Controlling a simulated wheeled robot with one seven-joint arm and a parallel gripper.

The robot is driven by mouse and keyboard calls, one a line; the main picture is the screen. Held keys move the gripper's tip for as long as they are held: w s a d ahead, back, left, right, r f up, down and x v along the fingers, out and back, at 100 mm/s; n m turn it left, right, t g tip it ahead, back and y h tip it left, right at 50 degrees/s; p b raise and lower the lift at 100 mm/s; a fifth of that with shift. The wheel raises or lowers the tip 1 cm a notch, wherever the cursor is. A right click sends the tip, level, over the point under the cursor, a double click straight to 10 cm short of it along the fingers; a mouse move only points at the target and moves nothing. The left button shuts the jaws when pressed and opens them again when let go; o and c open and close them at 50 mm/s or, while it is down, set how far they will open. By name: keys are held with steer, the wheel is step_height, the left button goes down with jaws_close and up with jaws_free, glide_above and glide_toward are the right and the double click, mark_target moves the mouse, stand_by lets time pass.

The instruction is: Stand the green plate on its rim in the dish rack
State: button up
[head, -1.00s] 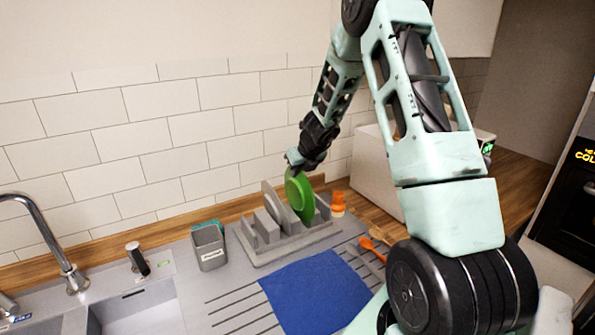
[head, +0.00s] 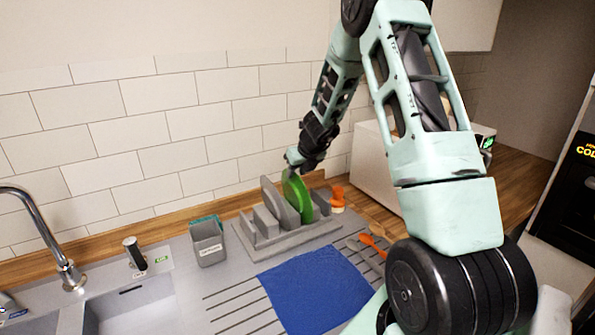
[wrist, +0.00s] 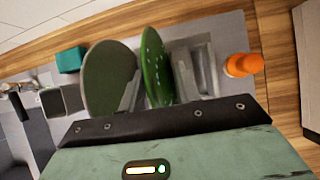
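The green plate (head: 297,199) stands nearly upright on its rim in the grey dish rack (head: 262,252), right of a grey plate (head: 272,200). The wrist view shows the green plate (wrist: 155,66) steeply on edge, its lower end hidden behind my gripper's housing. My gripper (head: 292,160) is at the top edge of the green plate, touching or very close to it. Its fingertips are too small in the head view and hidden in the wrist view, so I cannot tell whether they hold the rim.
A grey holder with a teal sponge (head: 208,240) stands left of the rack. An orange object (head: 338,198) is to its right. A blue cloth (head: 315,290) lies in front, with orange utensils (head: 373,245) beside it. The tiled wall is close behind.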

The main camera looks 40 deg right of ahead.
steer(key=p+v, duration=0.3)
steer(key=v, duration=1.4)
steer(key=shift+s+p, duration=0.2)
steer(key=shift+p, duration=0.2)
steer(key=shift+r, duration=0.1)
steer(key=s+a+f+n+g+y+b, duration=0.1)
steer(key=s+a+f+n+y+b, duration=0.15)
steer(key=a+n, duration=0.95)
steer(key=s+a+f+n+g+y+b, duration=0.1)
steer(key=a+f+n+g+y+b, duration=0.15)
steer(key=a+n, duration=1)
steer(key=s+a+f+n+g+h+b, duration=0.1)
steer(key=s+a+f+n+b, duration=0.2)
steer(key=s+a+n, duration=0.6)
steer(key=s+a+f+n+g+h+b, duration=0.1)
steer(key=s+a+f+n, duration=0.3)
steer(key=s+a+n, duration=0.5)
steer(key=s+n+h+b, duration=0.1)
steer(key=s+n, duration=0.2)
steer(key=n, duration=0.1)
steer(key=shift+s+a+f+g+b, duration=0.2)
steer(key=shift+s+f+g+b, duration=0.1)
steer(key=shift+g+b, duration=0.1)
